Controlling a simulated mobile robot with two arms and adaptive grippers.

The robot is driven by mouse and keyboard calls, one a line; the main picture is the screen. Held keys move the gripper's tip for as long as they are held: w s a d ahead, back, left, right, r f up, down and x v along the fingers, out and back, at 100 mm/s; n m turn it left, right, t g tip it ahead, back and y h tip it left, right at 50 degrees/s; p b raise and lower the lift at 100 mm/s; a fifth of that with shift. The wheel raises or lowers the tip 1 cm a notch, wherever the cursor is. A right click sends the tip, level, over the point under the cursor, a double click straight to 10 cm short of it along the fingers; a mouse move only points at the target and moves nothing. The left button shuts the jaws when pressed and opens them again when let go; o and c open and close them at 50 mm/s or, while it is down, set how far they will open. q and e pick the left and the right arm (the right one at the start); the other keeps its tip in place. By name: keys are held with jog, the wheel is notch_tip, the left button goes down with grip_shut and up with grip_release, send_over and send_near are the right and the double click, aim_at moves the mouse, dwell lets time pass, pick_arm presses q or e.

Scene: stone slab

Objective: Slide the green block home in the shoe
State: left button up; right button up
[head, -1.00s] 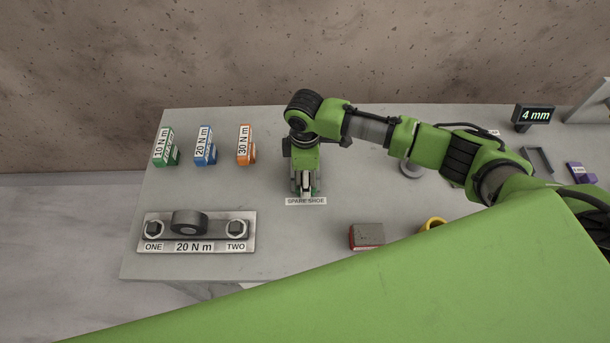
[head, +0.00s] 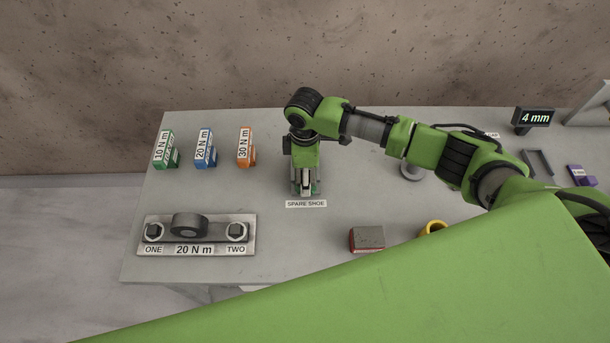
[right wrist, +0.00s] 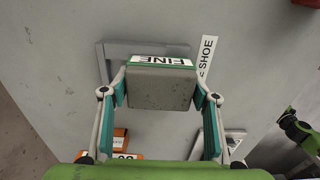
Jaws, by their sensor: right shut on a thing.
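My right gripper (right wrist: 160,95) is shut on the green block (right wrist: 160,88), a grey-faced block with a green edge and a "FINE" label. Its teal finger pads press the block's two sides. The shoe is a grey channel (right wrist: 102,62) right by the block in the right wrist view; I cannot tell how far the block sits in it. In the head view my right gripper (head: 305,182) points down just behind the "SPARE SHOE" label (head: 306,203) and hides most of the shoe. A green and black part of mine, perhaps my left gripper (right wrist: 296,127), shows small in the right wrist view.
A grey and red block (head: 367,237) and a yellow ring (head: 433,227) lie front right. Another shoe (head: 537,162) is far right.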

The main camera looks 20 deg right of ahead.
jog(key=shift+w+d+b, duration=0.15)
jog(key=shift+w+b, duration=0.05)
jog(key=shift+w, duration=0.35)
jog(key=shift+w+d+b, duration=0.15)
jog(key=shift+w+b, duration=0.05)
jog(key=shift+w, duration=0.35)
jog(key=o, duration=1.4)
jog(key=shift+r, duration=0.15)
jog(key=shift+w, duration=0.15)
notch_tip(320, 180, up, 12)
jog(key=shift+f, duration=0.1)
